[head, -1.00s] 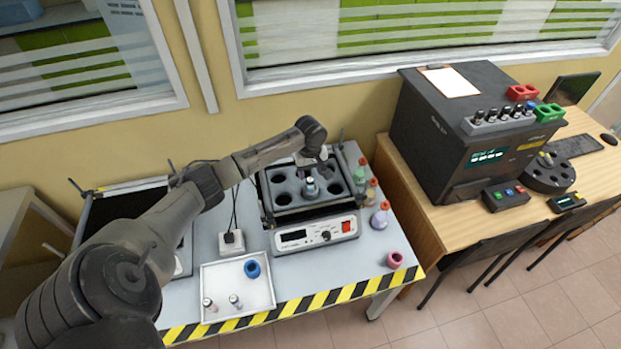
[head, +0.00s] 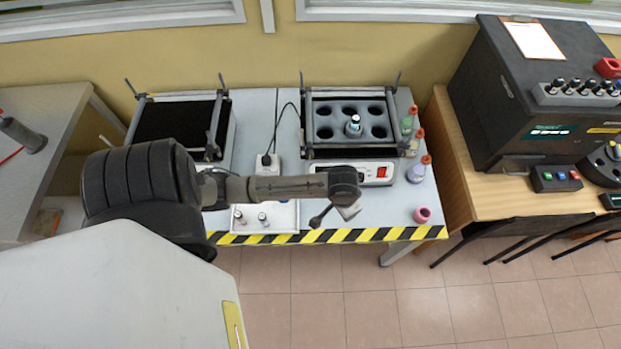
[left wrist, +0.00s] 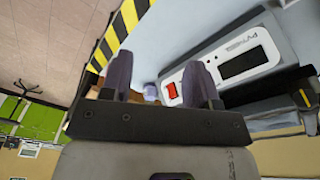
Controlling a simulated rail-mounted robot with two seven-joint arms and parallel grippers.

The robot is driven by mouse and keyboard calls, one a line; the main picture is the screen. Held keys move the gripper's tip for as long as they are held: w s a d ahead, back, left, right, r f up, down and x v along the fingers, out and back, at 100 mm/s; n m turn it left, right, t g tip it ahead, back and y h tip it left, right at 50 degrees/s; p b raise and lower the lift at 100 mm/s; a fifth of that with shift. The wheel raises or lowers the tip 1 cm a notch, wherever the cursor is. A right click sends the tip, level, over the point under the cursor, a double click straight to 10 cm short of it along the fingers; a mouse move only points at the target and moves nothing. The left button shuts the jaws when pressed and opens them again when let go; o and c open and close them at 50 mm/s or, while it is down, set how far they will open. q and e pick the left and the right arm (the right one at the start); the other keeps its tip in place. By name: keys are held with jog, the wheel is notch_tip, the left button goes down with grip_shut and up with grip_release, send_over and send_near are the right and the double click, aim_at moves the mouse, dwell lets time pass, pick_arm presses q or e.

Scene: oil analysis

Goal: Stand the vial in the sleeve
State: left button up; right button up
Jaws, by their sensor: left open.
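A small vial with a dark cap and a pale blue collar (head: 354,125) stands upright in the front middle hole of the grey shaker block (head: 338,121). I cannot tell whether a separate sleeve surrounds it there. A pink ring-like sleeve (head: 422,215) sits at the table's right front. My left gripper (head: 333,214) is near the table's front edge, in front of the shaker and apart from the vial. In the left wrist view its two dark fingers (left wrist: 160,80) are apart with nothing gripped between them. My right gripper is not in view.
A white tray (head: 287,217) holds two small vials and is partly covered by my left arm. Coloured flasks (head: 418,168) stand right of the shaker. Upright posts rise at the shaker's corners. A second, dark-topped device (head: 175,125) stands at left.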

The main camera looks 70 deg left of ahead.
pick_arm(q)
jog(key=s+d+r+m+t, duration=0.1)
jog(key=s+d+r+m, duration=0.1)
jog(key=s+d, duration=0.2)
jog(key=s+d+r+m+t, duration=0.1)
jog(key=s+d+r+m, duration=0.1)
jog(key=s, duration=0.6)
jog(key=shift+s+d+r+m, duration=0.4)
jog(key=shift+d+r, duration=0.25)
jog(key=shift+d, duration=0.45)
dwell(0.5)
